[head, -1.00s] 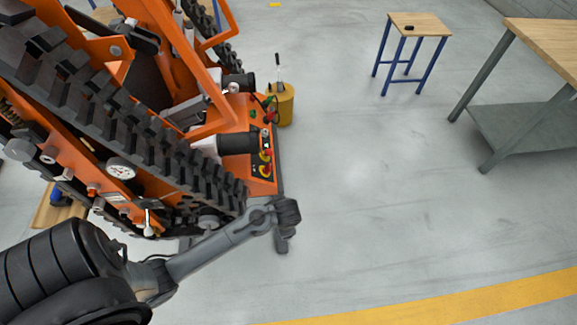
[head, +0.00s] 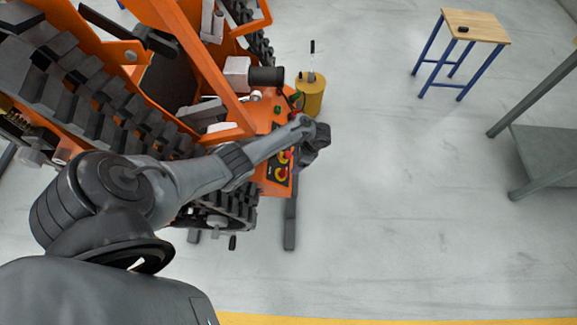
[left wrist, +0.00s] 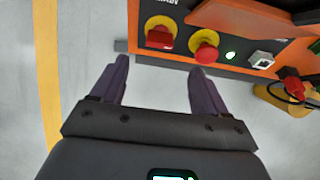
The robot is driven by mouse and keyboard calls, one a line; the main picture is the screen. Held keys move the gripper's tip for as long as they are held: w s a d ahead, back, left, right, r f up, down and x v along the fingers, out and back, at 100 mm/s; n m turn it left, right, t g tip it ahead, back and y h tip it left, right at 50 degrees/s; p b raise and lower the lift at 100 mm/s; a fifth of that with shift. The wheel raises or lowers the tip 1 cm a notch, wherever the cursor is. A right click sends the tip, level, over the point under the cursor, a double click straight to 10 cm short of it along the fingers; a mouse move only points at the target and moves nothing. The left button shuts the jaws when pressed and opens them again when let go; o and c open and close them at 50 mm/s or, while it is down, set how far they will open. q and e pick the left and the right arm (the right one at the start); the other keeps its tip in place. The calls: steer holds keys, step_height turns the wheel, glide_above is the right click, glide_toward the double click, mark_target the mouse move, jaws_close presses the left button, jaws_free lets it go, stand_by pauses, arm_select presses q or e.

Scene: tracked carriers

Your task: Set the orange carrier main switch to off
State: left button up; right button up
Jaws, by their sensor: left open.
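The orange carrier (head: 262,115) stands on its tracks at the left of the head view, with a black control panel (left wrist: 183,62) at its end. The main switch (left wrist: 160,38) is a red handle on a yellow round plate, at the left end of the panel in the left wrist view. It also shows in the head view (head: 281,174). The handle appears to lie roughly crosswise; its setting cannot be read. My left gripper (left wrist: 160,68) is open and empty, its fingertips apart from the switch, just short of the panel edge. My right gripper is out of view.
A red mushroom button (left wrist: 205,52) on yellow sits beside the switch, then a lit green lamp (left wrist: 231,55) and a key-like square control (left wrist: 261,60). A yellow canister (head: 309,96) stands by the carrier. A stool (head: 475,26) is farther off.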

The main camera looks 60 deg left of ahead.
mark_target(286, 171)
arm_select(q)
steer(key=b+x, duration=0.3)
steer(key=x, duration=0.5)
steer(key=shift+s+b, duration=0.1)
steer(key=shift+b, duration=0.25)
steer(key=shift+s+a+f, duration=0.2)
steer(key=shift+s+f, duration=0.05)
steer(key=shift+f, duration=0.35)
steer(key=c, duration=1.1)
steer(key=shift+o, duration=0.2)
